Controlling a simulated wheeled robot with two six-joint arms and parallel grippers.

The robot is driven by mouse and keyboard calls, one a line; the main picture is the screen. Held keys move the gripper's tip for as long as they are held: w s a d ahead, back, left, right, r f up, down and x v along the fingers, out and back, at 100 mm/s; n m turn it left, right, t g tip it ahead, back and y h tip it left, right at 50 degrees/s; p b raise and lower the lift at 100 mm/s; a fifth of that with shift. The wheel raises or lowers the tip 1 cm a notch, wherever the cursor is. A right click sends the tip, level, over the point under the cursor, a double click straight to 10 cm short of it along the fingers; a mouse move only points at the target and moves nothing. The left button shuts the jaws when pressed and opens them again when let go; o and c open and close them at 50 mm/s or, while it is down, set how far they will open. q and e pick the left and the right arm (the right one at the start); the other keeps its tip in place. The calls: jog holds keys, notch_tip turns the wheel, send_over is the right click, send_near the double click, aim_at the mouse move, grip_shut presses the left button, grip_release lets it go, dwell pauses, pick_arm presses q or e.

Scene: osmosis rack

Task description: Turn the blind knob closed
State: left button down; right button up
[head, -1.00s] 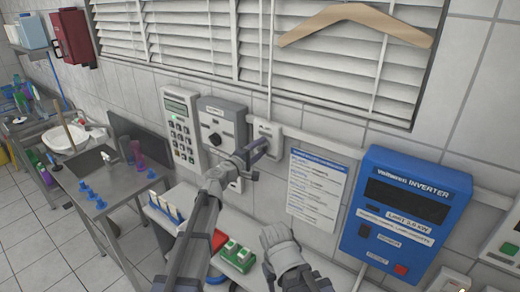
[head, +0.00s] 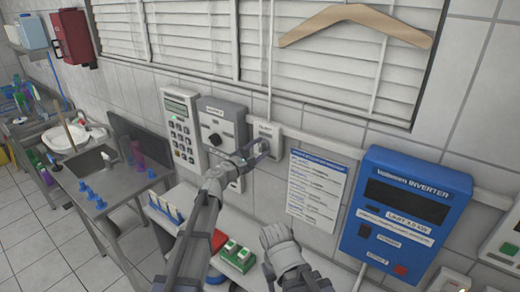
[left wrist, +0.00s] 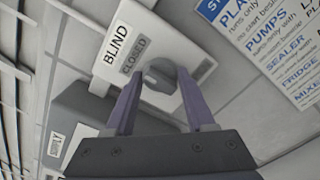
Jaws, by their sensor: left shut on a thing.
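The blind control is a white wall box (head: 268,131) below the window. In the left wrist view its plate reads BLIND (left wrist: 117,43) and CLOSED (left wrist: 133,56). Its grey round knob (left wrist: 160,74) sits between the two purple fingers of my left gripper (left wrist: 158,78), which is shut on it. In the head view my left gripper (head: 256,150) reaches up to the box, and the knob is mostly hidden. My right gripper (head: 280,245) hangs low in the middle, away from the wall; its jaw state is unclear.
Window blinds (head: 200,35) hang above the box, with a wooden hanger (head: 355,22) in front. A grey panel (head: 221,125) and a keypad (head: 182,128) are left of it. A printed notice (head: 316,190) and a blue inverter (head: 402,215) are right.

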dwell(0.5)
pick_arm(q)
jog(key=shift+c, duration=1.2)
grip_release()
jog(key=shift+a, duration=0.1)
jog(key=v, duration=0.7)
jog(key=shift+s+a, duration=0.2)
jog(key=shift+s, duration=0.15)
